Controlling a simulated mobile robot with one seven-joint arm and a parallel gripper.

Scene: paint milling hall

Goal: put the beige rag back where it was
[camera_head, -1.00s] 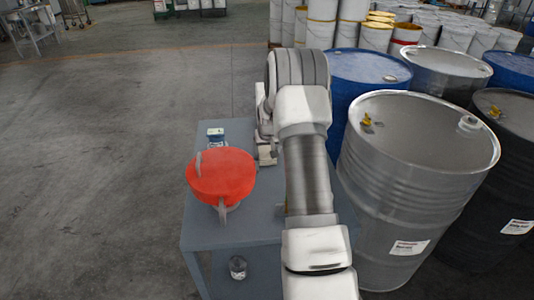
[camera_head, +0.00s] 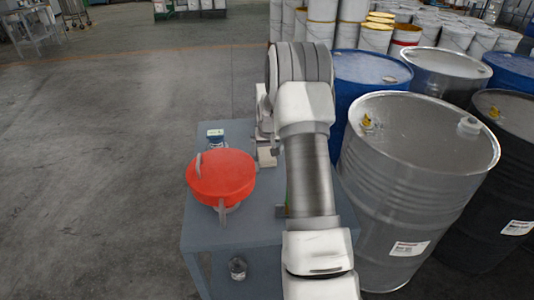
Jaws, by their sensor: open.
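My arm reaches over a grey table (camera_head: 205,232), and its white wrist bends down at the table's far right edge. My gripper (camera_head: 266,148) is low at the tabletop there, open, its fingers small and partly hidden by the wrist. A small pale beige patch (camera_head: 267,158) lies right at it. I cannot tell whether this is the beige rag or part of the gripper. No other rag shows; my arm hides the table's right side.
A red round object (camera_head: 222,178) with grey tabs is on the table, beside a small blue-and-white container (camera_head: 215,137). A clear jar (camera_head: 238,268) is lower down. A grey drum (camera_head: 412,180) and a blue drum (camera_head: 368,75) crowd the right. Floor at left is free.

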